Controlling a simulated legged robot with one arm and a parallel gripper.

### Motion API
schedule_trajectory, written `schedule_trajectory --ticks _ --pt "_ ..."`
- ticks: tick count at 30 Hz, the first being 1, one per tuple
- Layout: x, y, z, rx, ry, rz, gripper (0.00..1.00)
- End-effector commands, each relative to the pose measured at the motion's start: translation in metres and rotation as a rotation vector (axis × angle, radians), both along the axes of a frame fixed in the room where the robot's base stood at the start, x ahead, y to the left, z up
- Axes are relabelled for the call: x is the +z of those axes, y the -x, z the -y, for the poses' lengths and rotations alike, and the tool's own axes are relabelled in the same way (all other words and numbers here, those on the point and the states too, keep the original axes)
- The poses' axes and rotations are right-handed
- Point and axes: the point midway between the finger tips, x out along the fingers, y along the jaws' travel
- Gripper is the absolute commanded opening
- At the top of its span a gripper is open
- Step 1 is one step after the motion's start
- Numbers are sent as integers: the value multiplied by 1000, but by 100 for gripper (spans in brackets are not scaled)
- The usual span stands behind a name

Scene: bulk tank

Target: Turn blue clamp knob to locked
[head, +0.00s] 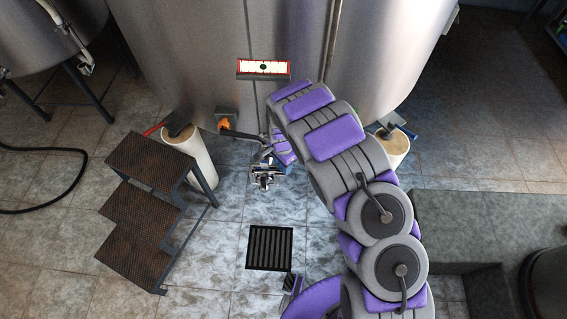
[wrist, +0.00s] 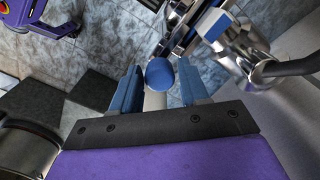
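A round blue knob (wrist: 159,73) shows in the wrist view between the tips of my gripper (wrist: 158,84). The two blue fingers are apart, one on each side of the knob, with visible gaps. I cannot tell how deep the knob sits between them. A shiny metal pipe fitting (wrist: 243,58) with another blue part (wrist: 215,25) stands to the upper right. In the head view the metal clamp fitting (head: 264,176) hangs at the end of a pipe below the large tank; my arm curls down beside it, and the fingers are hidden or too small to make out.
The large steel tank (head: 185,60) fills the back, with a red-framed sign (head: 264,68). Dark steps (head: 150,165) stand left, beside a pale tank leg (head: 190,160). A floor drain (head: 270,248) lies in front. A grey block (head: 480,225) stands right.

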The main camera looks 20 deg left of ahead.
Motion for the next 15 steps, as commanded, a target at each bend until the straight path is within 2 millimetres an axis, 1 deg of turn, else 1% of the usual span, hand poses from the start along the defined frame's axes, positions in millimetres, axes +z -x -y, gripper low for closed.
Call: schedule_trajectory --ticks 1,4,5,15 --pt "0 -1 0 -1 0 0 50" --pt "0 -2 1 -1 -1 1 59" --pt "0 -2 1 -1 -1 1 61" --pt "5 -3 3 -1 -3 3 61"
